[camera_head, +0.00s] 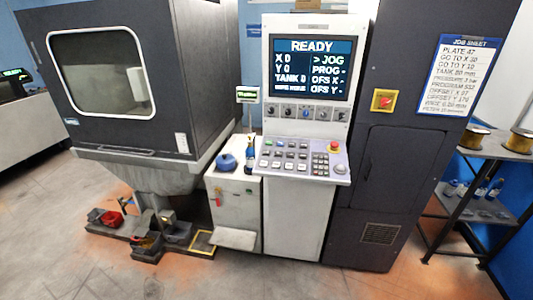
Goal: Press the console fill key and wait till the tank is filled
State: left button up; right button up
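The console (301,162) stands upright in the middle of the head view. Its screen (312,68) reads READY, with X 0, Y 0, TANK 0 and a > mark beside JOG. Below it are a row of dark knobs or switches (305,112) and a sloping keypad (291,155) with several keys and a red button (334,146). The key labels are too small to read, so I cannot tell which is the fill key. The tank is not clearly visible; a grey machine enclosure (180,80) with a window stands at left. Neither gripper is in view.
A job sheet (464,70) hangs on the dark cabinet (400,195), right of the console. A shelf rack (500,150) with spools stands far right. A white cabinet (236,200) with a blue item adjoins the console. Small items lie on the floor at left; front floor is clear.

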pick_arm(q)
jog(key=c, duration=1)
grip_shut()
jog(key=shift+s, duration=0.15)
